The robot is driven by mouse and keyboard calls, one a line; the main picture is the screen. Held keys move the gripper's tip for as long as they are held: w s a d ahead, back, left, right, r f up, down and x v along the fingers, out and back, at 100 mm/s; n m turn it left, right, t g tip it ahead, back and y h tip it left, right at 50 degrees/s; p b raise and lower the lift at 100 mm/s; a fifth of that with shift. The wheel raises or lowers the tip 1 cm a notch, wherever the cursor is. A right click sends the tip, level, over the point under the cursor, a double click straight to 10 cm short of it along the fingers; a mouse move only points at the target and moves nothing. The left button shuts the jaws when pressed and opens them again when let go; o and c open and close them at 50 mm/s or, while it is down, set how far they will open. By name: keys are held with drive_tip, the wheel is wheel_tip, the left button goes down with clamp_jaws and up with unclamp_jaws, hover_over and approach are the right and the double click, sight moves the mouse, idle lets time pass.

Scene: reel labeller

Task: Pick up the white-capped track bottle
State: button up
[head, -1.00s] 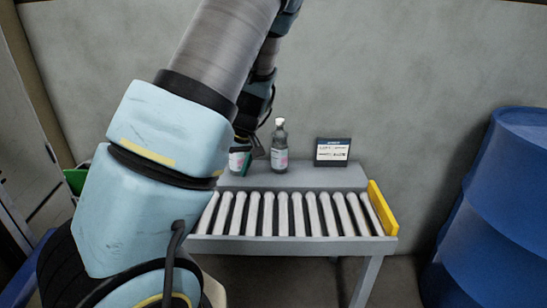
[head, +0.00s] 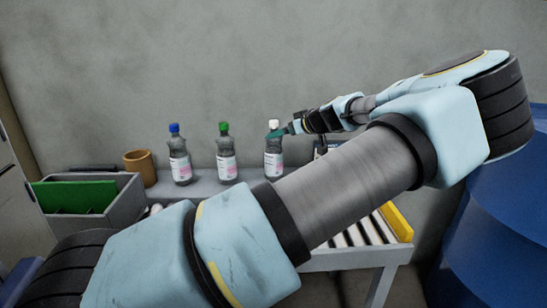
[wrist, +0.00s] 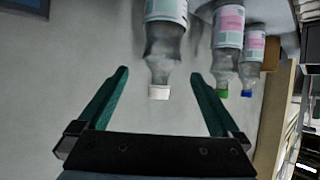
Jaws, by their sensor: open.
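The white-capped bottle (head: 273,160) stands upright on the grey ledge, the rightmost of three bottles. It is dark and clear with a pale label. My gripper (head: 288,129) is at its right, level with its neck, with the teal fingers pointing left at it. In the wrist view the bottle (wrist: 165,45) appears upside down, and its white cap and neck show between the two open fingers of my gripper (wrist: 159,76). There is a gap on each side. I cannot tell how deep the neck sits between them.
The green-capped bottle (head: 226,160) and blue-capped bottle (head: 180,160) stand left on the ledge (head: 205,185). An orange-brown cup (head: 140,167) and a grey bin (head: 120,205) with a green panel are farther left. A roller conveyor with a yellow end plate (head: 396,222) and blue drum (head: 505,220) are right.

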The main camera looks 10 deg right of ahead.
sight(274, 151)
drive_tip(key=shift+p+x, duration=0.3)
drive_tip(key=shift+x, duration=2.9)
clamp_jaws()
